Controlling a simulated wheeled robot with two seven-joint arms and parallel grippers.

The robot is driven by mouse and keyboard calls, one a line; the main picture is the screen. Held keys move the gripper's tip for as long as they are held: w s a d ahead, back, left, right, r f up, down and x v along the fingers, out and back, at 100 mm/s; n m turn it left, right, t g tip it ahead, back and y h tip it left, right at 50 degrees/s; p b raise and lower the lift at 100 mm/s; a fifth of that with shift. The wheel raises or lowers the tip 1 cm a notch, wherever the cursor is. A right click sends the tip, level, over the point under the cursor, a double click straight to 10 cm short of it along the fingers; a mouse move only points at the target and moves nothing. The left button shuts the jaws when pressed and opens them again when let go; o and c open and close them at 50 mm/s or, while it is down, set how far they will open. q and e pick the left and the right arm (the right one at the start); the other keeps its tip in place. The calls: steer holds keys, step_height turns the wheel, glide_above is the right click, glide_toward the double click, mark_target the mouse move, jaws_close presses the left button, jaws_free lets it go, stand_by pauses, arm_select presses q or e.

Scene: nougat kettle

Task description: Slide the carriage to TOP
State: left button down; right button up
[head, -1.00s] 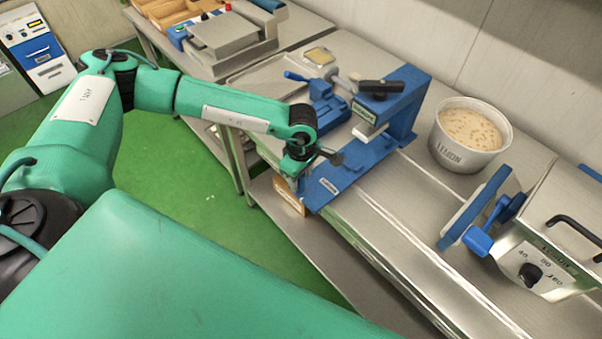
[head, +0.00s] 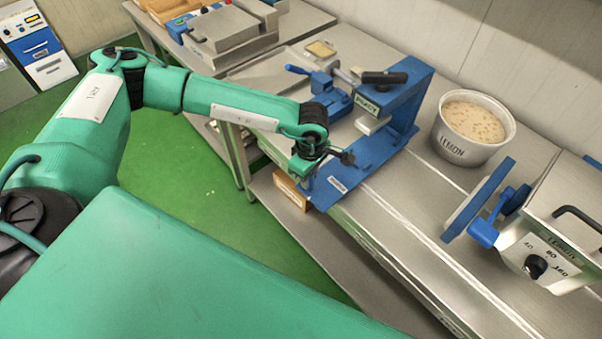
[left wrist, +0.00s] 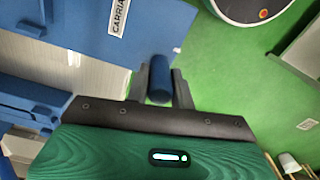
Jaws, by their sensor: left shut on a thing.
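The blue plate (head: 352,170) lies along the steel counter's near edge in the head view, with a white label on it. The left wrist view shows this blue plate (left wrist: 165,25) with a label whose readable part is "CARRIA". My left gripper (head: 330,153) is at the plate's near end in the head view. In the left wrist view its two dark fingers are shut on a blue cylindrical knob (left wrist: 160,88), one on each side. A blue upright frame (head: 416,88) with a black handle stands at the plate's far end. No TOP mark is legible. My right gripper is out of view.
A white tub (head: 462,152) marked LEMON stands right of the frame. A blue clamp (head: 325,97) sits behind my left forearm.

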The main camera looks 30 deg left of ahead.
mark_target(331, 198)
arm_select(q)
steer(key=s+d+b, duration=0.3)
steer(key=d+b, duration=0.1)
steer(key=d, duration=0.4)
steer(key=s+d+b, duration=0.3)
steer(key=d+b, duration=0.1)
steer(key=d, duration=0.4)
steer(key=shift+s+d, duration=0.15)
steer(key=shift+s, duration=0.2)
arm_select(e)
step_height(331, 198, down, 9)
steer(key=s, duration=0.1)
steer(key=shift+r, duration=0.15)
arm_select(q)
steer(key=c, duration=1.2)
jaws_free()
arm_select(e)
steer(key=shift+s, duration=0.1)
arm_select(q)
steer(key=shift+r, duration=0.15)
